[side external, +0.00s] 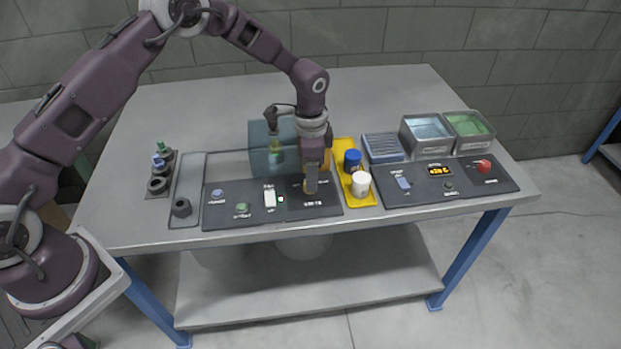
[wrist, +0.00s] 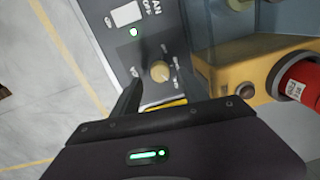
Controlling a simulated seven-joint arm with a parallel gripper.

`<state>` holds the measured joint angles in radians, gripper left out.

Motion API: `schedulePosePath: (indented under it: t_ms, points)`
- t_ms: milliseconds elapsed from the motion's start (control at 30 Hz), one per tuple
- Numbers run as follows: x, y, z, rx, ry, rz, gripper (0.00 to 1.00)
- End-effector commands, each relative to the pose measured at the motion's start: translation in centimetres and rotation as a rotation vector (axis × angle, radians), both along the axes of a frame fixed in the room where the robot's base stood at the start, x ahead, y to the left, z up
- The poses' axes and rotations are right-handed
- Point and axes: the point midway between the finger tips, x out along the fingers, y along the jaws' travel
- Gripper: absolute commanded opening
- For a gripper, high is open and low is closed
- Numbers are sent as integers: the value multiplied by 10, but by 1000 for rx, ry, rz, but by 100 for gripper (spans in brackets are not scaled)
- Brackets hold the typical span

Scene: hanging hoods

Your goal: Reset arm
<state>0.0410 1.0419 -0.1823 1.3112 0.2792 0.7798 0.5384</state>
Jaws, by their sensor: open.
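My gripper (side external: 312,188) points down over the right end of the dark left control panel (side external: 225,222), near its front edge. In the wrist view my gripper (wrist: 158,90) is open, with its dark fingers on either side of a pale yellow round knob (wrist: 160,71) on that panel. I cannot tell whether the fingers touch the knob. The gripper hides the knob in the side view. A white switch (side external: 269,198) and a lit green light (side external: 281,199) sit left of the gripper.
A clear hood (side external: 264,150) stands behind the gripper. A yellow tray (side external: 344,150) with blue (side external: 352,161) and white (side external: 361,184) capped containers is close on the right. Beyond are a second panel (side external: 400,197), with a red button (side external: 482,167), and two bins (side external: 426,133). The table's back left is clear.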

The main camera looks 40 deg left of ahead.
Motion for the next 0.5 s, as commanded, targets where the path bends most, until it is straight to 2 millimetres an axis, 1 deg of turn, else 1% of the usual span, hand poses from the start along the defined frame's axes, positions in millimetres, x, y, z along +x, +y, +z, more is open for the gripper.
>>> schedulePosePath:
  t_ms: [33,100,200,300,500]
  points:
    - [0,0,11,0,-4,0,52]
    - [0,-1,24,0,-4,0,52]
    - [-1,-1,36,0,-2,1,52]
    - [-1,-1,40,1,-1,1,52]
    - [-2,-1,40,0,0,1,52]
